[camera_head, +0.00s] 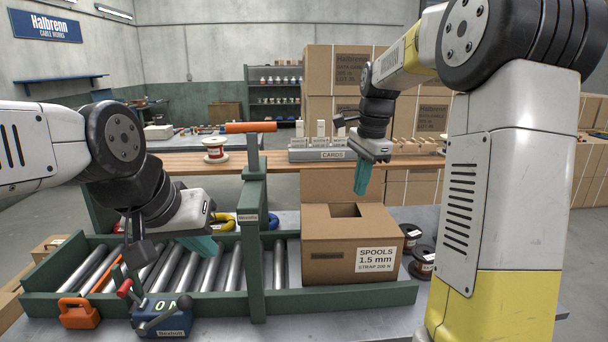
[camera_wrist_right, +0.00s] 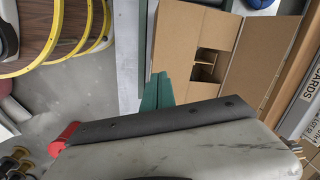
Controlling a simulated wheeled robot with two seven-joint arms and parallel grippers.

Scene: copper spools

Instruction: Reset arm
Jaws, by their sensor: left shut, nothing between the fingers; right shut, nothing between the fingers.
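My left gripper (camera_head: 203,247) is shut and empty above the roller conveyor (camera_head: 180,272) at the left. My right gripper (camera_head: 362,178) is shut and empty, pointing down above the cardboard box labelled "SPOOLS 1.5 mm" (camera_head: 330,238). The box stands on the right part of the conveyor. Its top is mostly closed, with a square dark opening. In the right wrist view the teal fingers (camera_wrist_right: 158,92) lie together, and the box (camera_wrist_right: 198,38) with its opening shows beyond them.
A green frame with an orange handle (camera_head: 250,127) rises over the conveyor beside the box. Dark spools (camera_head: 421,262) stand right of the box. An orange object (camera_head: 78,312) sits at the front left.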

